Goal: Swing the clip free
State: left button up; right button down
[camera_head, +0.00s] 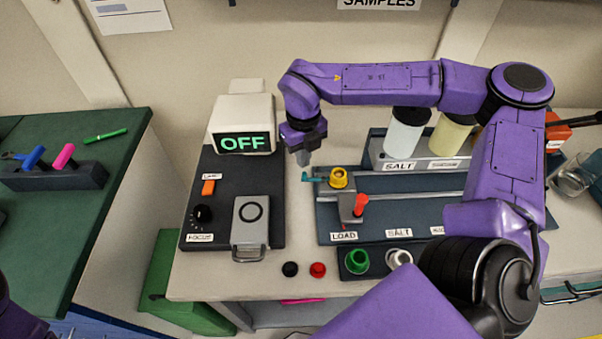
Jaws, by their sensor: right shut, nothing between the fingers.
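The clip appears to be the small teal piece (313,178) beside a yellow ring-shaped knob (338,178) on the dark blue station (330,222). My right gripper (303,159) points down just above the clip's left end. It is shut and empty. I cannot tell whether its tips touch the clip. A grey block (347,209) with a red-topped lever (361,203) stands below the knob, above the LOAD label. My left gripper is out of view.
A device with an OFF display (243,142) stands left of the station. Labelled bottles (404,135) stand in a rack behind. A green-topped bench (90,215) is at left.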

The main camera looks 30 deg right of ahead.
jog(key=shift+f, duration=0.1)
dwell(0.3)
jog(key=shift+f, duration=0.35)
jog(key=shift+s+a, duration=0.1)
jog(key=shift+s, duration=0.05)
dwell(0.3)
jog(key=shift+s+a, duration=0.4)
jog(key=shift+s, duration=0.1)
jog(key=shift+s+a, duration=0.35)
jog(key=shift+s, duration=0.3)
